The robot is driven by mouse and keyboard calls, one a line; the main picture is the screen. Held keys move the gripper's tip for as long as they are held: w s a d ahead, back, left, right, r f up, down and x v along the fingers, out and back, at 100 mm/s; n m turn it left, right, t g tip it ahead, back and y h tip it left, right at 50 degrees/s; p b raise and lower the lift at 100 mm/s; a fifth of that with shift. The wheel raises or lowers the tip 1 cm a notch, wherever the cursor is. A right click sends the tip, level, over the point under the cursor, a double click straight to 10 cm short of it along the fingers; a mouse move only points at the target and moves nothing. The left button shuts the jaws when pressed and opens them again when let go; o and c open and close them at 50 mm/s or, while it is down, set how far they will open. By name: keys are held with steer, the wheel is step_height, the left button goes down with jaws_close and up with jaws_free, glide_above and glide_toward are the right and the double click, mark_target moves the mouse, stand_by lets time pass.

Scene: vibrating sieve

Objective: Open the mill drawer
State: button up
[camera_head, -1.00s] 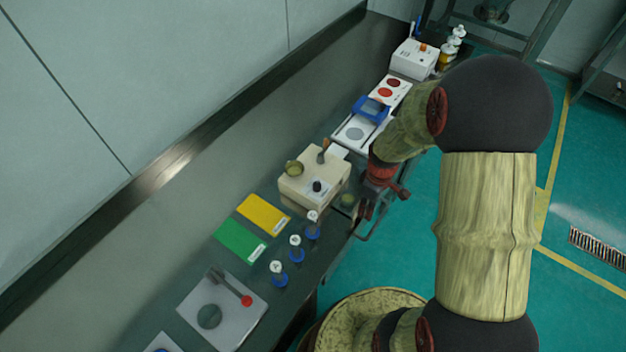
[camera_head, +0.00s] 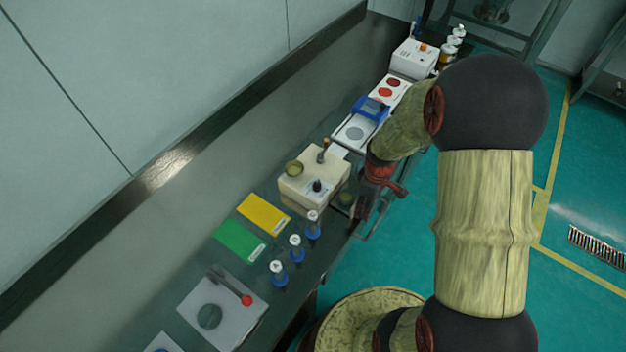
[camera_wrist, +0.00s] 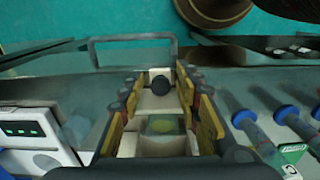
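The mill (camera_head: 300,188) is a beige box on the bench in the head view, with a dark knob on its face.
A grey loop handle (camera_wrist: 132,39) juts past the bench edge. A white balance-like device (camera_head: 355,133) stands beyond the mill.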

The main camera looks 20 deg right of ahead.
steer(key=shift+r, duration=0.15)
steer(key=shift+r+p, duration=2.95)
steer(key=shift+r, duration=0.95)
steer(key=shift+s+a+f+m, duration=0.15)
steer(key=shift+s+m, duration=0.3)
steer(key=shift+m, duration=0.35)
steer(key=s+a+r+m+t+b, duration=0.2)
steer(key=s+a+r+b, duration=0.3)
steer(key=r, duration=0.5)
steer(key=s+a+r+m+t+b, duration=0.3)
steer(key=s+a+r+m+b, duration=0.1)
steer(key=r, duration=0.7)
steer(key=s+a+b, duration=0.1)
steer(key=s+a, duration=0.1)
steer(key=shift+s+a+t, duration=0.2)
steer(key=shift+s+t, duration=0.1)
